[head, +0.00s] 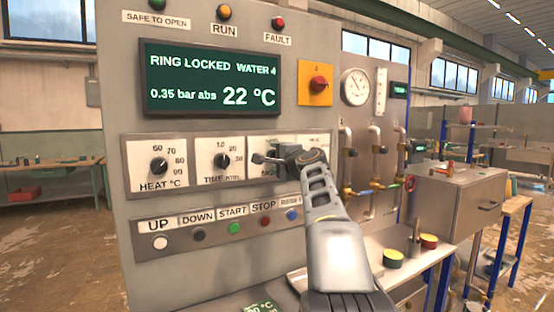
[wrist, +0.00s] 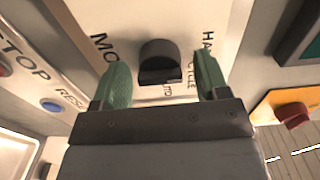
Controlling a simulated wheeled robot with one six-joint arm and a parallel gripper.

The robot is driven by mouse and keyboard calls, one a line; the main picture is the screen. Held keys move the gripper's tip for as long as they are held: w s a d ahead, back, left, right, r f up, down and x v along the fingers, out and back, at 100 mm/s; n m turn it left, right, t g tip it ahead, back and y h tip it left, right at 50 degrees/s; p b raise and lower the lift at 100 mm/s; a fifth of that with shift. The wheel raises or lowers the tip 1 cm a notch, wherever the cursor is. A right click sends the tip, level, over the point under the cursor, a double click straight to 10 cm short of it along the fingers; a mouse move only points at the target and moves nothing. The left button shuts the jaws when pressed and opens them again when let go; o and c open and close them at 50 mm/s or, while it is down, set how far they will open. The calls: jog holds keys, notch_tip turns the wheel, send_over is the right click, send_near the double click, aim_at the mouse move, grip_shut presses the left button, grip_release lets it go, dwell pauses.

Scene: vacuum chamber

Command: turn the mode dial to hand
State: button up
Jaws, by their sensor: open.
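The mode dial (wrist: 160,58) is a black knob on a white plate in the wrist view. The plate bears "MO", partly cut off, at left and "HA", "CYCLE" and "UTO" at right and below, some covered by my gripper. My gripper (wrist: 161,68) is open, with one green finger on each side of the dial and a visible gap on both sides. I cannot tell which label the dial points to. In the head view my gripper (head: 268,158) is in front of the dial plate and hides the dial.
The heat dial (head: 158,166) and time dial (head: 221,161) are left of my gripper. A row of buttons, including green start (head: 234,229) and red stop (head: 265,221), lies below. A red switch on a yellow plate (head: 313,94) is above right. Pipes with valves (head: 378,150) stand further right.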

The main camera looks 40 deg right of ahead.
jog(key=s+a+b, duration=0.2)
jog(key=s+b, duration=0.1)
jog(key=s, duration=1)
jog(key=shift+s+b, duration=0.3)
jog(key=a+f+n+g+y+p, duration=0.1)
jog(key=a+f+n+g, duration=0.2)
jog(key=f, duration=0.7)
jog(key=a+f+n+g+p, duration=0.1)
jog(key=f+n+g+p, duration=0.2)
jog(key=f, duration=0.6)
jog(key=s+a+f+n+g+p, duration=0.3)
jog(key=s+a+f+n+g, duration=0.1)
jog(key=a, duration=0.6)
jog(key=s+a+f+n+g+y+p, duration=0.1)
jog(key=s+a+f+n+g+p, duration=0.3)
jog(key=s+a+f+n, duration=0.3)
jog(key=a+f+n, duration=0.1)
jog(key=a+n, duration=0.1)
jog(key=a, duration=0.2)
jog(key=shift+s+y, duration=0.25)
jog(key=shift+y, duration=0.05)
jog(key=shift+a+n, duration=0.2)
jog(key=shift+n, duration=0.1)
jog(key=shift+c, duration=0.3)
